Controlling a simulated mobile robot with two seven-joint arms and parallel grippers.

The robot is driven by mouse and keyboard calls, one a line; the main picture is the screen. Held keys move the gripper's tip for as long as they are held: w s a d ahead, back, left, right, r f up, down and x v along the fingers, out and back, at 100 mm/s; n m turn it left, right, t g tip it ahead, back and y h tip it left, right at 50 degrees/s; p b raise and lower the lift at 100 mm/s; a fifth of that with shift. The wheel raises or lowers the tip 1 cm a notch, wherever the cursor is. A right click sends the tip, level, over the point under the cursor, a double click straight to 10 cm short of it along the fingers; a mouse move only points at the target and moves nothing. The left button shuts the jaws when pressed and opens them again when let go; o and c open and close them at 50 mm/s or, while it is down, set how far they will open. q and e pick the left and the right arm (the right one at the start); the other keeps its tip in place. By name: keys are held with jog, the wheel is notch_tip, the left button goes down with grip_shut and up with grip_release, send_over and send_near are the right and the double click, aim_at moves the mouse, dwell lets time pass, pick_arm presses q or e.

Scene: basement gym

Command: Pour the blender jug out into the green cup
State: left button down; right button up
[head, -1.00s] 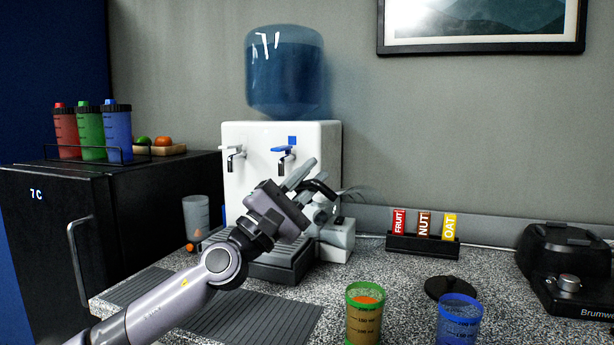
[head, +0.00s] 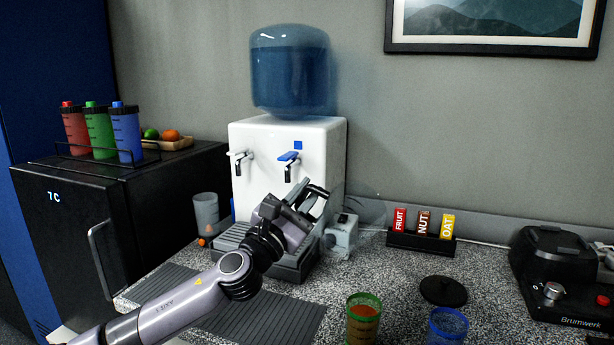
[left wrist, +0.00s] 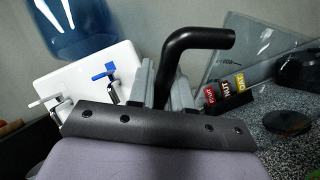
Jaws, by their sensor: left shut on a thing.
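My left gripper (head: 308,207) is shut on the black handle (left wrist: 181,58) of the blender jug, in front of the water cooler. The clear jug (left wrist: 228,62) shows right of the handle in the left wrist view. In the head view it is only a faint outline, so its contents and exact tilt are hard to tell. The green cup (head: 363,325) stands upright on the counter at the bottom edge, apart from the jug, with orange contents inside. My right gripper is not in view.
A blue cup (head: 446,328) stands right of the green cup, with a black lid (head: 443,291) behind it. The blender base (head: 565,275) is at the far right. A sachet rack (head: 420,243) stands by the wall. A clear tumbler (head: 205,213) is left of the cooler (head: 248,150).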

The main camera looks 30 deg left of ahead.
pick_arm(q)
jog(key=shift+w+a+f+n+g+y+p, duration=0.1)
jog(key=shift+f+n+g+y+p, duration=0.15)
jog(key=shift+n+p, duration=0.5)
jog(key=shift+s+d+f+n+g+y+p, duration=0.1)
jog(key=shift+n+g+y+p, duration=0.25)
jog(key=shift+n+p, duration=0.4)
jog(key=shift+w+a+f+n+g+y+p, duration=0.1)
jog(key=shift+f+n+g+y+p, duration=0.3)
jog(key=shift+p, duration=0.6)
jog(key=shift+f+n+b, duration=0.3)
jog(key=shift+f+n, duration=0.1)
jog(key=shift+s+d+f+n+g, duration=0.15)
jog(key=shift+d+f+n+g, duration=0.1)
jog(key=shift+f+n+g, duration=0.3)
jog(key=shift+s+d+f+n+g, duration=0.2)
jog(key=shift+d+f+n+g, duration=0.1)
jog(key=shift+f+n, duration=0.3)
jog(key=shift+s+d+f+n+g, duration=0.15)
jog(key=shift+d+f+n+g, duration=0.1)
jog(key=shift+f+n+g, duration=0.3)
jog(key=shift+a+r, duration=0.1)
